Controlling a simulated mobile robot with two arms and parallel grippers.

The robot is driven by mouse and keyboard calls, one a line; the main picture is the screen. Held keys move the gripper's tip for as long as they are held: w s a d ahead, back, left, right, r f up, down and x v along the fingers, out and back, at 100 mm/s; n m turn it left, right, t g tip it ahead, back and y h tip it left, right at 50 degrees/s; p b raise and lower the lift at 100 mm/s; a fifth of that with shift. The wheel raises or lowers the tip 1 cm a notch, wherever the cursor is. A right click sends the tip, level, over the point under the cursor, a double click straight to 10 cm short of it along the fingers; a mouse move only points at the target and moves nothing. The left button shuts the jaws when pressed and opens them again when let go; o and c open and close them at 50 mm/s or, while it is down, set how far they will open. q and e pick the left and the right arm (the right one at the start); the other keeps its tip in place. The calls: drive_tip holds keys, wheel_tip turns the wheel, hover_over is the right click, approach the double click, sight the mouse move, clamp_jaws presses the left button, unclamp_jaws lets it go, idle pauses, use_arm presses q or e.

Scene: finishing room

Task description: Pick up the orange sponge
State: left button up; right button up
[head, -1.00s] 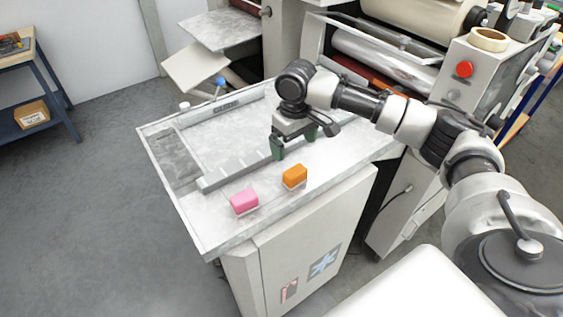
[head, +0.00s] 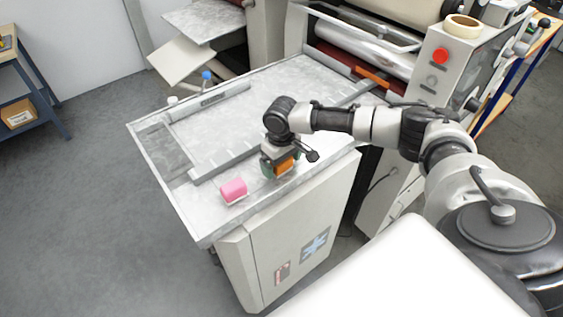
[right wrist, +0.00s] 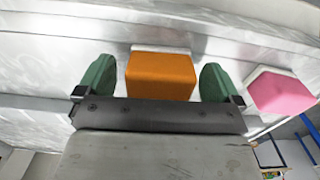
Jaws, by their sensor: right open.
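The orange sponge (head: 285,168) rests on the grey metal tabletop, partly hidden by my right gripper in the head view. My right gripper (head: 281,170) is low over it. In the right wrist view the orange sponge (right wrist: 160,75) lies between the two green fingertips of my right gripper (right wrist: 158,80), with a gap on each side. The jaws are open and do not hold it. My left gripper is not in view.
A pink sponge (head: 233,190) lies close to the left, and also shows in the right wrist view (right wrist: 283,92). A raised metal bar (head: 225,163) runs across the tabletop (head: 205,205) behind the sponges. A roller machine (head: 375,50) stands behind.

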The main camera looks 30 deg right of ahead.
drive_tip(key=shift+c, duration=0.7)
drive_tip(key=c, duration=0.9)
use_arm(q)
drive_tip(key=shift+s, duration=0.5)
use_arm(e)
drive_tip(key=shift+o, duration=0.2)
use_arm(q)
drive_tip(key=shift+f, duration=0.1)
use_arm(e)
drive_tip(key=shift+r, duration=0.1)
drive_tip(key=shift+r+b, duration=0.35)
drive_tip(key=shift+r, duration=0.2)
wheel_tip(320, 180, up, 3)
drive_tip(key=shift+f+b, duration=0.1)
drive_tip(key=shift+b, duration=0.5)
use_arm(q)
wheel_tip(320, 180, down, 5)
drive_tip(key=b, duration=0.3)
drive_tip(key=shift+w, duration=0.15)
use_arm(e)
drive_tip(key=s+d+r, duration=0.6)
drive_tip(key=d+r, duration=0.1)
drive_tip(key=d, duration=0.3)
drive_tip(key=shift+s, duration=0.15)
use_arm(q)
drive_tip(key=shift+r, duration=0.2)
